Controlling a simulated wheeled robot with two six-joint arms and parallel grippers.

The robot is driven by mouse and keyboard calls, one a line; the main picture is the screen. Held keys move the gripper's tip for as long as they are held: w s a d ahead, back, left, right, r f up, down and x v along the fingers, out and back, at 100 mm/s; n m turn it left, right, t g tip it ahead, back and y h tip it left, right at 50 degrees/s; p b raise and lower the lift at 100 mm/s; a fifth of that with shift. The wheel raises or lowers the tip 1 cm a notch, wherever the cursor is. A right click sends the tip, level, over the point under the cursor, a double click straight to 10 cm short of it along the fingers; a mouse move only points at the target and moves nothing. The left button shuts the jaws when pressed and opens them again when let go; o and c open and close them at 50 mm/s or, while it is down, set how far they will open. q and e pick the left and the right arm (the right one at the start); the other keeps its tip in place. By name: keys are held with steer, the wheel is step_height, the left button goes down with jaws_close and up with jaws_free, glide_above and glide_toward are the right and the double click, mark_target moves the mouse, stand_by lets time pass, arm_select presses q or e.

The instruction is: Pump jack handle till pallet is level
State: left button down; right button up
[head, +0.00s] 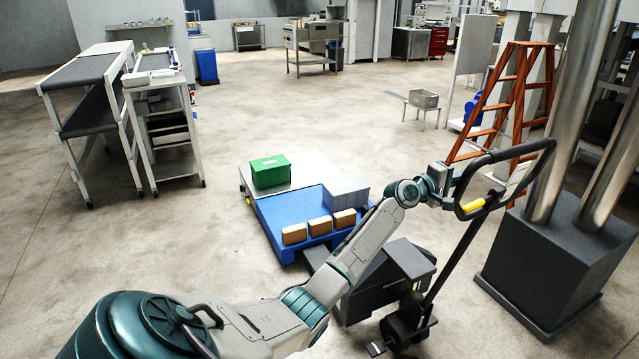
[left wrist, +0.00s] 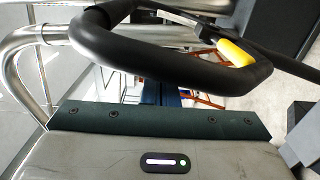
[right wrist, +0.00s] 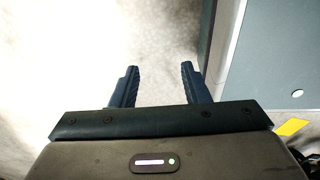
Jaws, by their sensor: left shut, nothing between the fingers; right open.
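The blue pallet (head: 280,212) sits on the floor at the middle of the head view, with several brown boxes and a grey crate on it. Its exact height and tilt are hard to judge. The dark pallet jack (head: 375,290) stands at its near end, its tall handle (head: 461,243) leaning up to the right, topped by a black loop. My left gripper (head: 447,187) is at the left side of this loop. In the left wrist view the loop (left wrist: 150,60) crosses over the shut fingers (left wrist: 165,94), largely hiding them. My right gripper (right wrist: 160,88) is open and empty.
A pale platform (head: 297,168) with a green crate (head: 270,171) adjoins the pallet's far side. A dark block with metal columns (head: 548,268) stands right of the jack. An orange ladder (head: 500,100) is behind the handle.

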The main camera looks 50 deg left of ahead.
arm_select(q)
steer(key=w+a+r+b, duration=0.1)
steer(key=w+a+b, duration=0.3)
steer(key=a+b, duration=0.9)
steer(key=a, duration=0.3)
steer(key=shift+a, duration=0.15)
arm_select(e)
step_height(320, 180, down, 14)
steer(key=w, duration=0.2)
steer(key=shift+w+a, duration=0.15)
arm_select(q)
steer(key=shift+a, duration=0.1)
